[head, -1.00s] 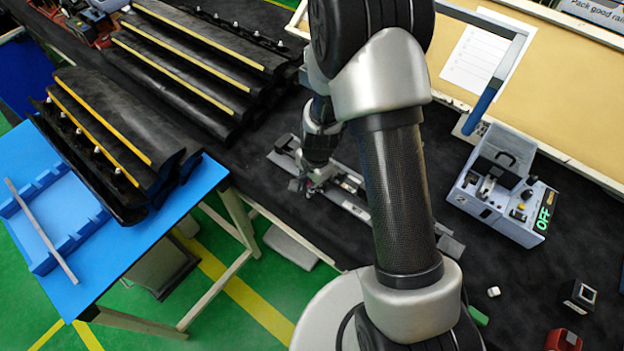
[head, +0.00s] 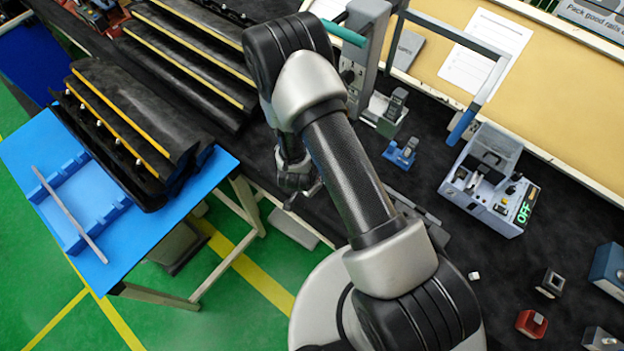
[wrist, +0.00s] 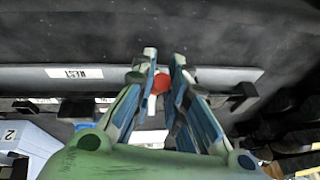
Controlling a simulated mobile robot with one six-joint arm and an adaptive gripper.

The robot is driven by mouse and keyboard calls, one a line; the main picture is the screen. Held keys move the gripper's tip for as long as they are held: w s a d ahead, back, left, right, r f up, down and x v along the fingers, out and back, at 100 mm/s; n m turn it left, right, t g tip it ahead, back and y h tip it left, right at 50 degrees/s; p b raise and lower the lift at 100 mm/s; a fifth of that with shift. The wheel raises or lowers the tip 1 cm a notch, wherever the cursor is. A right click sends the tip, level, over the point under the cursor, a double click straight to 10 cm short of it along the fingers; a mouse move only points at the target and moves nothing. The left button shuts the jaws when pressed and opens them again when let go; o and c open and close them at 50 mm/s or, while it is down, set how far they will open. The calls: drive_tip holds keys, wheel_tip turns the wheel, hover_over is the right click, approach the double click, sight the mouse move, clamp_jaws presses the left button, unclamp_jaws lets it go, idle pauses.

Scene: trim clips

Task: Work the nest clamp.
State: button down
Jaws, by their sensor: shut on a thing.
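The nest is a long grey bar (wrist: 215,74) with a small label across the middle of the wrist view. In the head view my arm hides most of it; a grey end (head: 432,226) shows right of the arm. A red knob (wrist: 161,83), seemingly the clamp's, sits between the fingers of my gripper (wrist: 164,62). The gripper is shut on it, fingers on either side. In the head view my gripper (head: 290,203) is small and dark at the bench's front edge, and its fingertips are hard to make out. The clamp's lever position cannot be told.
A grey-blue tester (head: 490,182) reading OFF stands right of my arm. A tall grey fixture (head: 366,50) and a small blue block (head: 401,152) stand behind it. Small boxes sit front right.

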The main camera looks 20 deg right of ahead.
drive_tip(key=f+t+h+b, duration=0.1)
drive_tip(key=b, duration=0.1)
drive_tip(key=a+f+t+h+b, duration=0.1)
drive_tip(key=f+b, duration=0.1)
drive_tip(key=shift+s+a+h+b, duration=0.1)
drive_tip(key=shift+h+b, duration=0.25)
drive_tip(key=shift+h, duration=0.05)
drive_tip(key=f+t+h+b, duration=0.1)
drive_tip(key=b, duration=0.2)
drive_tip(key=shift+s+f+t+h+b, duration=0.1)
drive_tip(key=shift+f+t+h+b, duration=0.1)
drive_tip(key=shift+t+h+b, duration=0.2)
drive_tip(key=shift+f+t+h+b, duration=0.15)
drive_tip(key=shift+t+h+b, duration=0.2)
drive_tip(key=shift+b, duration=0.25)
drive_tip(key=c, duration=1.6)
unclamp_jaws()
drive_tip(key=shift+s, duration=0.1)
drive_tip(key=v, duration=1.2)
